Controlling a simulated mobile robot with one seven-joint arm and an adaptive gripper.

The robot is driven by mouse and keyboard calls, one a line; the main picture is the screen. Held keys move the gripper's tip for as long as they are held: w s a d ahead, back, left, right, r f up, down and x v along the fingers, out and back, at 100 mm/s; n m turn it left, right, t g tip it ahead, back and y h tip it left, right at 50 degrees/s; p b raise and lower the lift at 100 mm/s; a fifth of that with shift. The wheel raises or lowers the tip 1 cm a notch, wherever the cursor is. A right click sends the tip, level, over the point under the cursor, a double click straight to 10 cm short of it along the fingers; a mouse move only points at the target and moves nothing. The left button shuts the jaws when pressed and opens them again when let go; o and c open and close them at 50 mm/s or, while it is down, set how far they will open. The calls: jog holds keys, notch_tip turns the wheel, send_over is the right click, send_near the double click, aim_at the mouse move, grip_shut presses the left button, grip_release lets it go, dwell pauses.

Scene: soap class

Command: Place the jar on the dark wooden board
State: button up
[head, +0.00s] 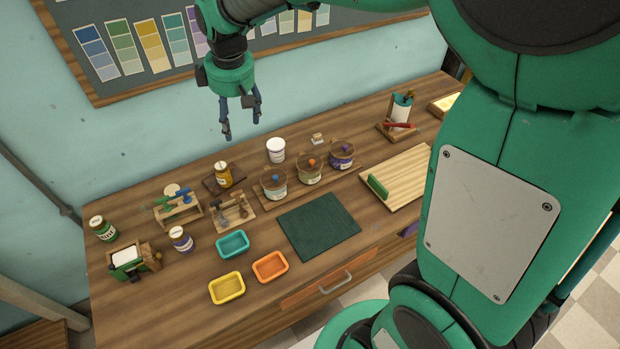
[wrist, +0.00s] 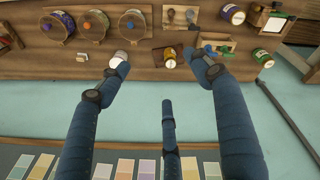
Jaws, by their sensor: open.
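A dark wooden board (head: 209,184) lies toward the back of the bench. An amber jar with a pale lid (head: 224,175) stands on it in the head view; the same jar (wrist: 170,60) shows near the top middle of the wrist view. Other jars stand about: a white one (head: 276,151), a green one (head: 103,229) at far left and a purple-labelled one (head: 181,239). My gripper (head: 241,126) is open and empty, in the air above the back of the bench. Its fingers (wrist: 163,85) spread wide in the wrist view.
Lidded pots (head: 310,170) stand in a row right of the board. Small tool racks (head: 232,211) stand in front of it. A dark green mat (head: 318,226), coloured trays (head: 270,266) and a pale board (head: 400,180) lie further forward and right. A wall rises behind.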

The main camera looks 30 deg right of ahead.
jog(key=s+d+r+m+t, duration=0.1)
jog(key=s+m, duration=0.3)
jog(key=s, duration=1.1)
jog(key=s+d+r+m+t, duration=0.2)
jog(key=s+r+m, duration=0.2)
jog(key=s, duration=1.1)
jog(key=shift+s+d+m, duration=0.15)
jog(key=shift+d+m, duration=0.15)
jog(key=shift+m, duration=0.1)
